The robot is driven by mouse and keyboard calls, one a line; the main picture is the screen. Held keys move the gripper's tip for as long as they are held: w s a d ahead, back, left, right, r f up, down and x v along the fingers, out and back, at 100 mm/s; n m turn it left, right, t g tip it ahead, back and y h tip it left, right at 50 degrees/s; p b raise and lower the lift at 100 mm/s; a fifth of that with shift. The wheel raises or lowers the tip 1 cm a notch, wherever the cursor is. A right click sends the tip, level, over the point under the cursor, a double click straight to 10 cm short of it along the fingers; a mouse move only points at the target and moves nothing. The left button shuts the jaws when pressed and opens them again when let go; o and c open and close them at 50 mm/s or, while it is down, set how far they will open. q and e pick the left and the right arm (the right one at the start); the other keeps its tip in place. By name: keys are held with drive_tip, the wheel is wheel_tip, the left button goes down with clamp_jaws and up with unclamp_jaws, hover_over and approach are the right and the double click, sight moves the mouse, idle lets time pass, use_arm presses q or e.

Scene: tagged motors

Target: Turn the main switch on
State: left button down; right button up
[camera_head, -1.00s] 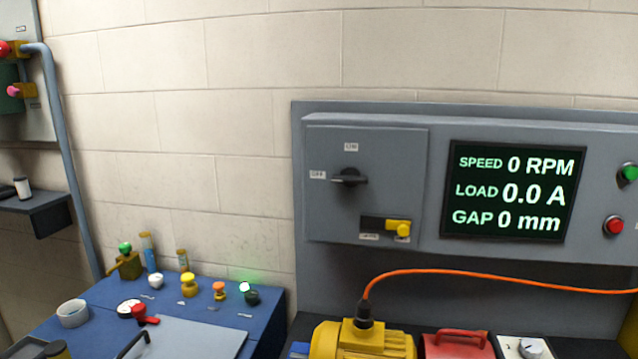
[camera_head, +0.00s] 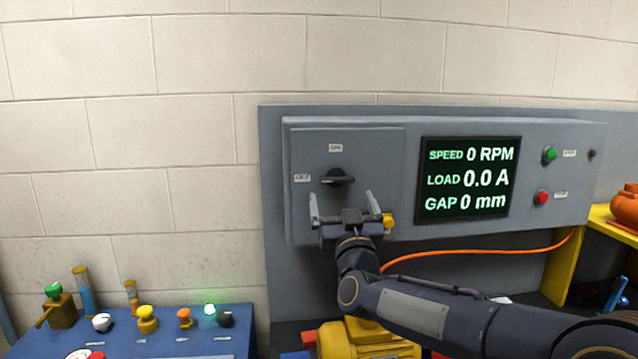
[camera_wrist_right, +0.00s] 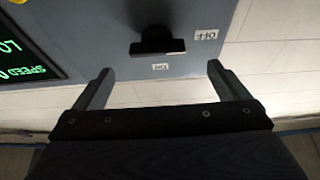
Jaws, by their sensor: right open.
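The main switch (camera_head: 338,177) is a black rotary knob on the grey panel door. Its handle lies roughly horizontal, with the OFF label (camera_head: 302,178) to its left and the ON label (camera_head: 335,148) above it. My right gripper (camera_head: 341,197) is open and empty, just below the switch in the head view, its fingers spread and pointing up toward the panel. In the right wrist view the black knob (camera_wrist_right: 158,41) shows beyond the gap between the open fingers (camera_wrist_right: 160,85), apart from them. My left gripper is not in view.
A yellow motor (camera_head: 365,340) sits below. A blue bench (camera_head: 235,345) stands at left.

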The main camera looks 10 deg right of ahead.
sight(338, 182)
drive_tip(key=p+x, duration=0.2)
drive_tip(key=x, duration=0.3)
drive_tip(key=shift+w+d+r, duration=0.1)
drive_tip(key=shift+w+r, duration=0.05)
drive_tip(key=shift+w, duration=0.1)
drive_tip(key=shift+w+d+r+p, duration=0.1)
drive_tip(key=shift+w+p, duration=0.25)
drive_tip(key=shift+w, duration=0.2)
drive_tip(key=c, duration=1)
